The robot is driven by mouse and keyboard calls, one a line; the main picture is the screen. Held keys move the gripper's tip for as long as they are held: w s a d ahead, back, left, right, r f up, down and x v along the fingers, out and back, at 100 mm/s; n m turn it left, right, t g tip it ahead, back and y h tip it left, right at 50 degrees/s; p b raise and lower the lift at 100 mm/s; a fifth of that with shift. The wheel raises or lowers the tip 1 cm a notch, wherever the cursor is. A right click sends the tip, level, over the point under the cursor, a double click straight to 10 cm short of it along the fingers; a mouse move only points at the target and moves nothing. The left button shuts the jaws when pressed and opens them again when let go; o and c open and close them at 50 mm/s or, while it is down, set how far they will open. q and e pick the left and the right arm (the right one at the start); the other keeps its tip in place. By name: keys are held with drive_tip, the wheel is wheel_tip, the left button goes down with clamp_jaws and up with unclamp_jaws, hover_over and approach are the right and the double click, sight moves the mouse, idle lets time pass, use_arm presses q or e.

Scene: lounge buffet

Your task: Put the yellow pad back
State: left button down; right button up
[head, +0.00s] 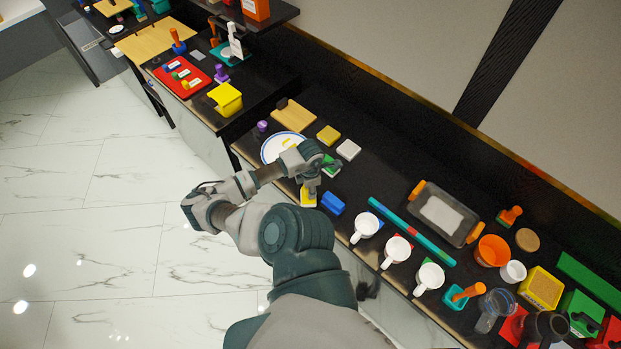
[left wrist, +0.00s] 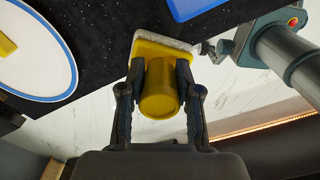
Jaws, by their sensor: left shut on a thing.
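The yellow pad (head: 308,197) is a yellow block with a round yellow handle and a pale grey-white face. It is at the front edge of the black counter, between the plate and a blue block. My left gripper (head: 309,184) points down over it. In the left wrist view, the two fingers of my left gripper (left wrist: 159,88) are closed on the handle of the yellow pad (left wrist: 160,104). I cannot tell whether the pad touches the counter. My right gripper does not show clearly in either view.
A blue-rimmed white plate (head: 268,155) lies to the left, and the blue block (head: 333,203) to the right. Behind are a green pad (head: 331,168), a grey pad (head: 348,150) and a yellow block (head: 328,135). White mugs (head: 365,226) stand further right.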

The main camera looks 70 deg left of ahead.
use_arm(q)
drive_tip(key=a, duration=0.2)
drive_tip(key=w+a, duration=0.1)
drive_tip(key=a, duration=0.1)
drive_tip(key=w+a+f, duration=0.1)
drive_tip(key=a, duration=0.1)
drive_tip(key=shift+a+p, duration=0.15)
drive_tip(key=shift+p, duration=0.15)
wheel_tip(320, 180, down, 2)
drive_tip(key=shift+f, duration=0.15)
drive_tip(key=shift+s+f, duration=0.1)
drive_tip(key=shift+f, duration=0.4)
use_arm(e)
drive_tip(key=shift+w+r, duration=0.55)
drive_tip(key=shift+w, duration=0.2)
use_arm(q)
drive_tip(key=c, duration=1)
unclamp_jaws()
drive_tip(key=shift+o, duration=1)
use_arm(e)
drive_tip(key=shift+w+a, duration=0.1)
